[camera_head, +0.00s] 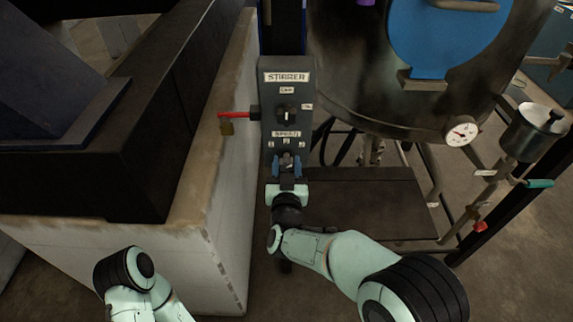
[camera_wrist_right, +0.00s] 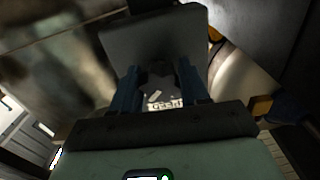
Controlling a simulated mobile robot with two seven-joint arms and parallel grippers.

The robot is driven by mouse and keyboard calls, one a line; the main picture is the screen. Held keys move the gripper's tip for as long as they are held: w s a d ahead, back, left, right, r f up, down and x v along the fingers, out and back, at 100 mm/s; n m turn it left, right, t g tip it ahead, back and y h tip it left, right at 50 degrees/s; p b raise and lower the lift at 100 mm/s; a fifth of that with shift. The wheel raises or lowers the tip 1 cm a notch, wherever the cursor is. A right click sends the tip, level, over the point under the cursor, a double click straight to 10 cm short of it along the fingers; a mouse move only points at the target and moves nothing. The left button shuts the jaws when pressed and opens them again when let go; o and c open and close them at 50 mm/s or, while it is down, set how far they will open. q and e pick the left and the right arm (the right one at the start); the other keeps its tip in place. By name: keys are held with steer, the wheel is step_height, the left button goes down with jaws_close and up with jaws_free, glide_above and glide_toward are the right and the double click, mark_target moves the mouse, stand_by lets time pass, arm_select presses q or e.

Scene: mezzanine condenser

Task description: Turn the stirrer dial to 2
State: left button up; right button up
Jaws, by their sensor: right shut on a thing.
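The stirrer panel (camera_head: 267,88) is a dark grey upright box with a "STIRRER" label. Its upper black knob (camera_head: 287,114) has small labels above and to the right. Below a "SPEED" label are small number tags, with a 2 near the middle. The speed dial (camera_head: 287,158) is dark and sits just below the tags. My right gripper (camera_head: 287,166) is shut on the dial from below, its blue fingers on either side. In the right wrist view, the fingers flank the dark dial (camera_wrist_right: 158,82). The dial's pointer direction is hard to tell. My left gripper is out of view.
A pale wall block (camera_head: 205,215) stands at left. A steel vessel (camera_head: 365,95) with a gauge (camera_head: 461,131) stands at right, above a dark platform (camera_head: 370,205).

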steer(key=shift+f, duration=0.15)
steer(key=shift+n+p, duration=0.75)
steer(key=shift+n, duration=0.25)
steer(key=n+p, duration=0.2)
steer(key=n, duration=0.1)
steer(key=shift+n, duration=0.3)
steer(key=shift+d+f+n+p, duration=0.15)
steer(key=shift+n+p, duration=0.55)
steer(key=shift+n, duration=0.9)
steer(key=o, duration=0.9)
steer(key=shift+o, duration=0.7)
